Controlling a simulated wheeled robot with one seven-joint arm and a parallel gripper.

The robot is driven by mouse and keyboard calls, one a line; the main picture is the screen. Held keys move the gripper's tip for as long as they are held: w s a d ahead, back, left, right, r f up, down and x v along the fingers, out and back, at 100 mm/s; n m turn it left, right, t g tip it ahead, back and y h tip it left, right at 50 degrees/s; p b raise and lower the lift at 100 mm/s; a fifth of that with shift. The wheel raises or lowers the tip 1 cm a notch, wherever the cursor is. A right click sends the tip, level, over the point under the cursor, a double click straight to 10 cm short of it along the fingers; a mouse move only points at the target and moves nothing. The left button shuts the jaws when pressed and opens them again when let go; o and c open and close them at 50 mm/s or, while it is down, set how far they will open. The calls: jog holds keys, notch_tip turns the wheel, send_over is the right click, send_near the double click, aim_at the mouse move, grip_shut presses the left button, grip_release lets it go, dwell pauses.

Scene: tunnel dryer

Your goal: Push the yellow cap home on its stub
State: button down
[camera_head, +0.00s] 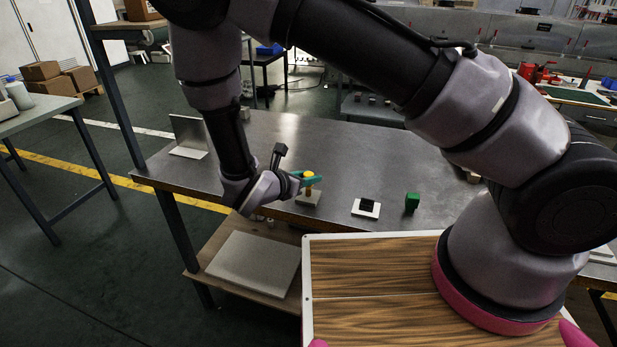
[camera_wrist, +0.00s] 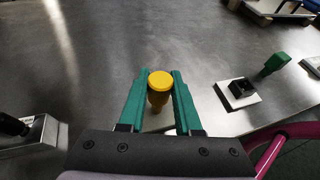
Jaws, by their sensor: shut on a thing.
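The yellow cap (camera_wrist: 160,81) is between the two green fingers of my gripper (camera_wrist: 161,77) in the wrist view. My gripper (camera_head: 309,178) is shut on the cap. I cannot tell how far down on the stub the cap sits. The fingers hide part of the stub and plate.
Right of the stub, a white plate with a black block (camera_head: 367,204) and a green block (camera_head: 412,202) stand on the metal table (camera_head: 300,140). A grey angled metal stand (camera_head: 188,135) is at the left. The table's middle is clear.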

aim_at(308, 188)
jog(key=shift+f, duration=1.75)
jog(key=c, duration=0.5)
grip_release()
jog(key=v, duration=1)
jog(key=shift+s+a+r, duration=0.2)
jog(key=shift+s+r, duration=0.05)
jog(key=shift+s, duration=0.05)
